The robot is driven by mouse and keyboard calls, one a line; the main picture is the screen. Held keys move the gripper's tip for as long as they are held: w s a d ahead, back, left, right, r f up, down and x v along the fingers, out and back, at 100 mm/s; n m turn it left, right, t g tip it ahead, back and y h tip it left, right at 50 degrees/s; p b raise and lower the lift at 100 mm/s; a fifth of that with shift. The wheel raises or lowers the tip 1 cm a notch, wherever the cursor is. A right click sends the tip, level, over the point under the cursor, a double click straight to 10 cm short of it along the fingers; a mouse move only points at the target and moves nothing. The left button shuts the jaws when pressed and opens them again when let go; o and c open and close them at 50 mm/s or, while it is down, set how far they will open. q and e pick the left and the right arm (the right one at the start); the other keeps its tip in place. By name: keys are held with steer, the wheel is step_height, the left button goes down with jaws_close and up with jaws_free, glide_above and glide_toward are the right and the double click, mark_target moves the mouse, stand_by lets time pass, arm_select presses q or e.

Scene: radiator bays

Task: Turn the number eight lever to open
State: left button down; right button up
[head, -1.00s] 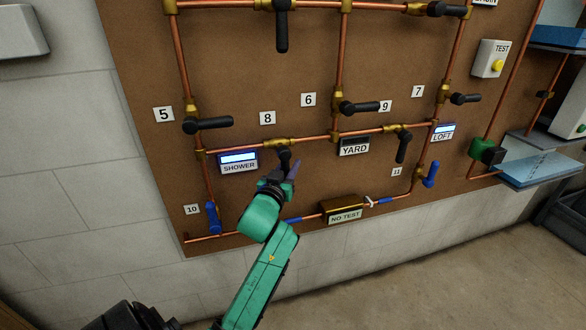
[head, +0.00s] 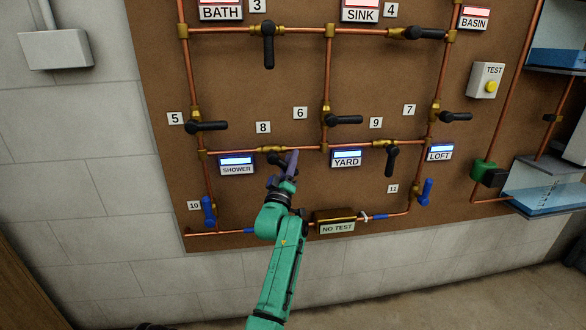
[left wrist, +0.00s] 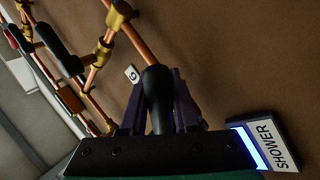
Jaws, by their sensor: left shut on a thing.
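The number eight lever (head: 277,159) is black, on a brass valve in the horizontal copper pipe, below and right of the "8" tag (head: 263,127). It slants down to the right from its valve, partly hidden by my gripper. My left gripper (head: 288,164), with dark purple fingers on a green arm, is shut on this lever. In the left wrist view the black lever (left wrist: 158,95) stands between the two fingers of my left gripper (left wrist: 160,100). My right gripper is not in view.
The lit SHOWER display (head: 236,163) is left of the gripper, and the lit YARD display (head: 346,158) is close on its right. The number nine lever (head: 391,160) hangs down further right. The NO TEST box (head: 336,220) is below.

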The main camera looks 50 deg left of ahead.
arm_select(q)
step_height(320, 180, up, 4)
steer(key=n+g+y, duration=0.1)
steer(key=n+y, duration=0.1)
steer(key=n, duration=0.2)
steer(key=n+g+y, duration=0.2)
steer(key=n+y, duration=0.1)
steer(key=n, duration=0.2)
steer(key=n+g+y, duration=0.2)
steer(key=n, duration=0.2)
steer(key=shift+w+d+y, duration=0.1)
steer(key=shift+y, duration=0.3)
steer(key=shift+n+g, duration=0.3)
steer(key=c, duration=0.7)
jaws_free()
steer(key=shift+o, duration=0.2)
